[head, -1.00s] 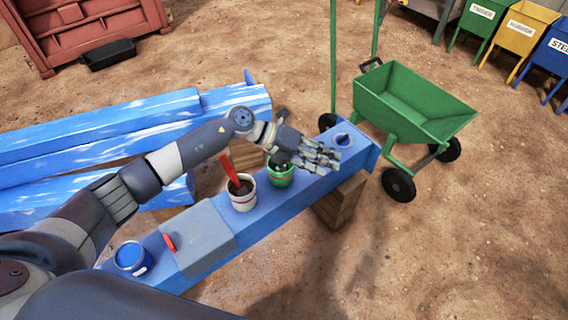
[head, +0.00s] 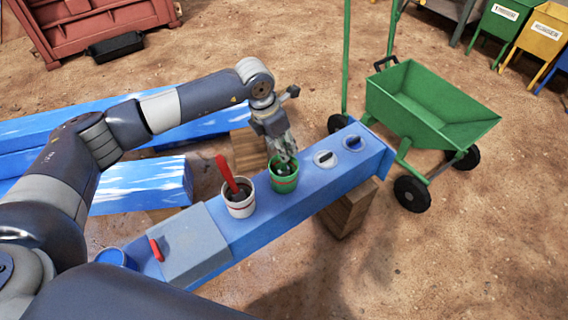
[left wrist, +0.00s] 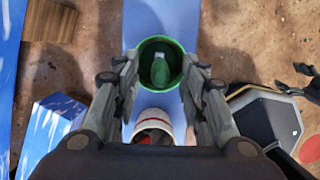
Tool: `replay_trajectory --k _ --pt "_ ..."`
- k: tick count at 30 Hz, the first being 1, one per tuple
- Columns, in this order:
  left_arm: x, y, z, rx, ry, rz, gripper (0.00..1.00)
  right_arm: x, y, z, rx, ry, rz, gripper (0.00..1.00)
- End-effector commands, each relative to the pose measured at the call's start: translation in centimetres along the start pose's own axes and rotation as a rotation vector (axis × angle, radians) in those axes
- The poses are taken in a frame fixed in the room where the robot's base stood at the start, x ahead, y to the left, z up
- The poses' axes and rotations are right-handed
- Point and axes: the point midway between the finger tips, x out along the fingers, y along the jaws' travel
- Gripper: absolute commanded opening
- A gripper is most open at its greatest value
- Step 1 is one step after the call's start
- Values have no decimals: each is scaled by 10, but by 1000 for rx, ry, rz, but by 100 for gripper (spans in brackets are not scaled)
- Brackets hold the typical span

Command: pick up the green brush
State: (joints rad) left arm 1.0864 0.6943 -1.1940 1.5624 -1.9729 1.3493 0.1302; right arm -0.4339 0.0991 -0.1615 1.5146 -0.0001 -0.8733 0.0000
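The green brush shows as a green handle (left wrist: 161,70) standing in a green bucket (left wrist: 152,45) in the left wrist view. In the head view the brush is mostly hidden by my fingers, and the green bucket (head: 284,182) stands on a blue beam (head: 250,228). My left gripper (head: 284,158) points down just above the bucket. In the left wrist view its fingers (left wrist: 160,78) are spread apart, one on each side of the handle, with nothing held. A dark jointed part at that view's right edge may be my right gripper (left wrist: 300,83); its state is unclear.
A white bucket (head: 239,204) with a red-handled tool (head: 227,174) stands close beside the green bucket. A grey box (head: 194,246) sits farther left on the beam. Two round fittings (head: 325,158) lie to the right. A green cart (head: 430,105) stands beyond the beam's right end.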

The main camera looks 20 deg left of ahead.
Motion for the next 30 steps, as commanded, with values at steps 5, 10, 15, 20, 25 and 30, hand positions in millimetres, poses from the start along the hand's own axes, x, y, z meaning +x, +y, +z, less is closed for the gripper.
replay_trajectory --k 5,10,15,20,25,30 --pt "22 -1 2 1 1 -2 39 -3 0 -3 1 2 1 70" --pt "47 0 4 -1 1 -1 39 -8 0 -7 1 5 1 70" --pt "55 0 5 1 -2 -1 39 -13 1 -13 2 12 1 70" --pt "55 0 4 1 -2 -1 39 -14 1 -14 2 15 1 70" --pt "55 0 4 0 -2 -1 5 -13 1 -11 3 9 1 70" --pt "54 0 4 0 -2 -1 0 -13 0 -9 2 5 1 70"
